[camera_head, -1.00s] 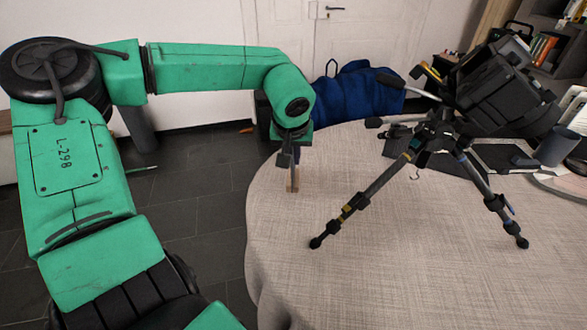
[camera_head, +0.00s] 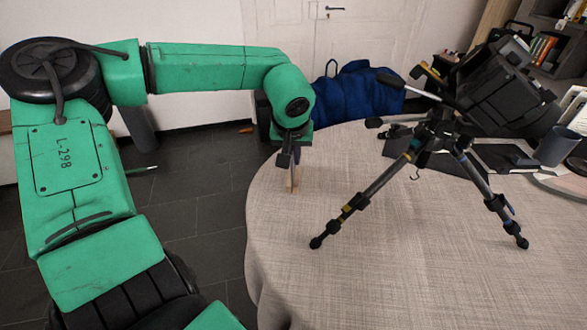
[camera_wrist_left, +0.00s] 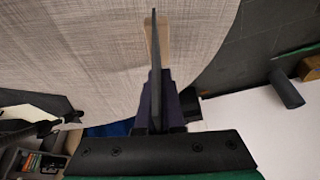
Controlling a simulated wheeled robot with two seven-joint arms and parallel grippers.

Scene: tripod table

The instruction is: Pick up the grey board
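My left gripper (camera_head: 289,160) points down over the left edge of the table, well to the left of the tripod. A narrow tan piece (camera_head: 292,183) shows just below its fingertips. In the left wrist view a thin dark grey strip (camera_wrist_left: 155,70) stands nearly edge-on at the fingers, with the tan piece (camera_wrist_left: 149,35) behind it. I cannot tell whether the strip is a finger or a held thing, nor how wide the fingers stand. A flat dark grey board-like thing (camera_head: 496,155) lies on the table behind the tripod, partly hidden. My right gripper is not in view.
The black tripod (camera_head: 437,130) with a bulky dark head stands on the cloth-covered table (camera_head: 400,270). A grey cup (camera_head: 556,147) stands at the right. A blue bag (camera_head: 358,92) is behind the table. The table's front is clear.

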